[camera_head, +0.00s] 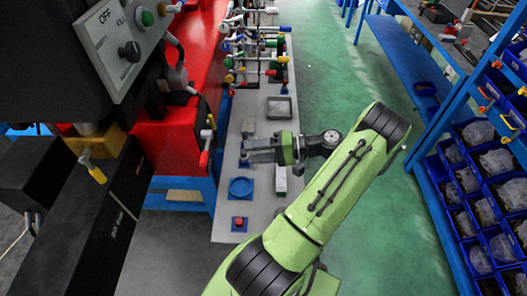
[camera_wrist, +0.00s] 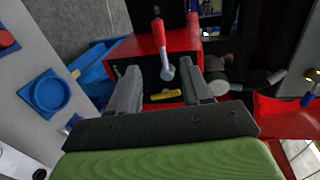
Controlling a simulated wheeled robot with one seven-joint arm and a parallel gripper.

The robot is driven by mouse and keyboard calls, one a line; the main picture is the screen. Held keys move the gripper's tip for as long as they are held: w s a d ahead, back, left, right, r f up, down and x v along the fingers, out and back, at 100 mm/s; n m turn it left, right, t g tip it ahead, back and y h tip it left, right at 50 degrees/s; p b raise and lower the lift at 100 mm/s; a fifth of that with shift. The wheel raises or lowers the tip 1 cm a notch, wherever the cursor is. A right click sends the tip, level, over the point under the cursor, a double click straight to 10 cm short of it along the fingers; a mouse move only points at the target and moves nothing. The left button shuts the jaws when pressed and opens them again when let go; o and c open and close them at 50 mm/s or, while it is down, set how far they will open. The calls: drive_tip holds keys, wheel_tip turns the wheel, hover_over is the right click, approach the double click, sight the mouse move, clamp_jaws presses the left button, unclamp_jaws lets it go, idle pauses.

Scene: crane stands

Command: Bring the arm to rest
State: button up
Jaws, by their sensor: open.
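My green arm reaches forward from the bottom of the head view, over the right side of a narrow grey table (camera_head: 231,151). My gripper (camera_head: 247,151) points left above the table's middle, with nothing visible held in it. In the wrist view my gripper (camera_wrist: 166,88) has its two grey fingers well apart, with an empty gap between them. Beyond that gap a red box (camera_wrist: 150,45) with a red-handled lever (camera_wrist: 160,40) shows. How far the fingertips are from the red box cannot be told exactly.
A blue round dish (camera_head: 241,187) and a red button on a blue base (camera_head: 238,222) sit near the table's front end. A grey tray (camera_head: 280,107) lies beyond my gripper. A rack of coloured valves (camera_head: 258,45) stands farther back. Green floor (camera_head: 350,100) is clear at right.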

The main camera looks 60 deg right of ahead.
drive_tip(key=v, duration=0.2)
drive_tip(key=shift+s+d+r, duration=0.1)
drive_tip(key=shift+s, duration=0.15)
idle(0.4)
drive_tip(key=w+a+r+n+g+h, duration=0.1)
drive_tip(key=w+a+r+n+g, duration=0.4)
drive_tip(key=a, duration=0.4)
drive_tip(key=w+a+r+n+g+h, duration=0.1)
drive_tip(key=w+a+r+n+g, duration=0.1)
drive_tip(key=w+a+g, duration=0.5)
drive_tip(key=s+a+r+n+t+h, duration=0.1)
drive_tip(key=s+a+r+n+h, duration=0.1)
drive_tip(key=s+a+r, duration=0.2)
drive_tip(key=s+a+r+n+t+h, duration=0.2)
drive_tip(key=s+a+r+n+h, duration=0.1)
drive_tip(key=s+a, duration=0.5)
drive_tip(key=shift+a+r+n+t+b, duration=0.3)
drive_tip(key=shift+a+r, duration=0.5)
drive_tip(key=shift+a, duration=0.2)
drive_tip(key=shift+s, duration=0.15)
